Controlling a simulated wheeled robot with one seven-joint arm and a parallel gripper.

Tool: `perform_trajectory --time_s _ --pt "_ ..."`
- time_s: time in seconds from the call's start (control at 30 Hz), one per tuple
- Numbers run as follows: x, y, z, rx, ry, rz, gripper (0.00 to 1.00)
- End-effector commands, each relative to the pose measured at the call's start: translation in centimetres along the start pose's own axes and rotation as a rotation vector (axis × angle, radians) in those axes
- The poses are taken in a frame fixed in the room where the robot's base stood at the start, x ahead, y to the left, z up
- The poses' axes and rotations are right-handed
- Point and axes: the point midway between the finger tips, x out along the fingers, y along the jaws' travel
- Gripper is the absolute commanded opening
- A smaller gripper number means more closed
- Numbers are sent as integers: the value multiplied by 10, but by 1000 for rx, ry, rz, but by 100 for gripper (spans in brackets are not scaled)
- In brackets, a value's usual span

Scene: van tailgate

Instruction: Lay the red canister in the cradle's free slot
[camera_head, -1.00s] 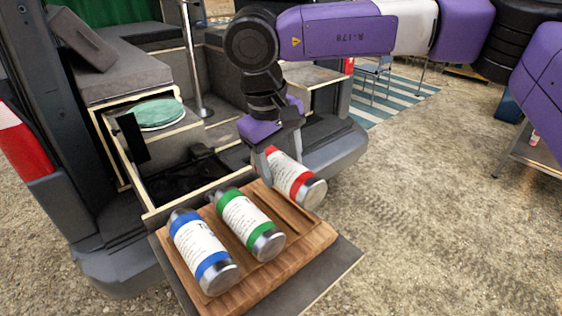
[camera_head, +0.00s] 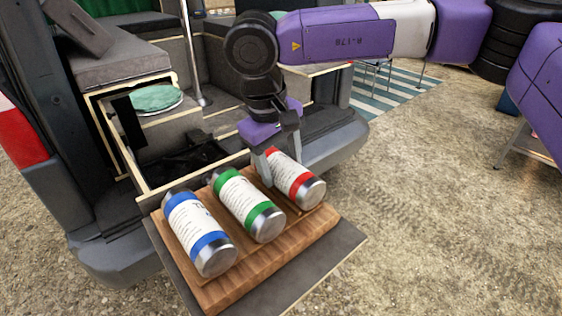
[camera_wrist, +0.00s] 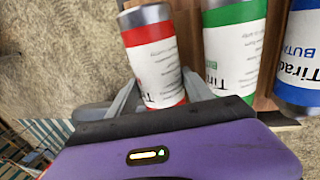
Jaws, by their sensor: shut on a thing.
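The red canister (camera_head: 297,180), white-labelled with a silver end, is in my gripper (camera_head: 281,162) at the right side of the wooden cradle (camera_head: 285,245). It lies over the right slot, roughly parallel to the green canister (camera_head: 248,206); whether it touches the slot floor I cannot tell. The blue canister (camera_head: 199,234) lies in the left slot and the green one in the middle slot. In the wrist view, my gripper's fingers (camera_wrist: 160,93) stand on both sides of the red canister (camera_wrist: 152,55). One finger is close to the green canister (camera_wrist: 232,50).
The cradle rests on a dark board (camera_head: 335,257) in front of the van's open drawer (camera_head: 180,165). The van's bumper (camera_head: 338,138) is just behind the gripper.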

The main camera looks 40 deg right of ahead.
Motion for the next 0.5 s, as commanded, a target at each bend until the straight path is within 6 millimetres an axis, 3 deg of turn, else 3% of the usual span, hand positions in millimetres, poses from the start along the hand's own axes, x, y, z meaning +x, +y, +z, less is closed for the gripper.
perform_trajectory --time_s 0.47,0.5 --pt "7 -1 0 0 1 1 1" --pt "7 -1 0 0 1 1 61"
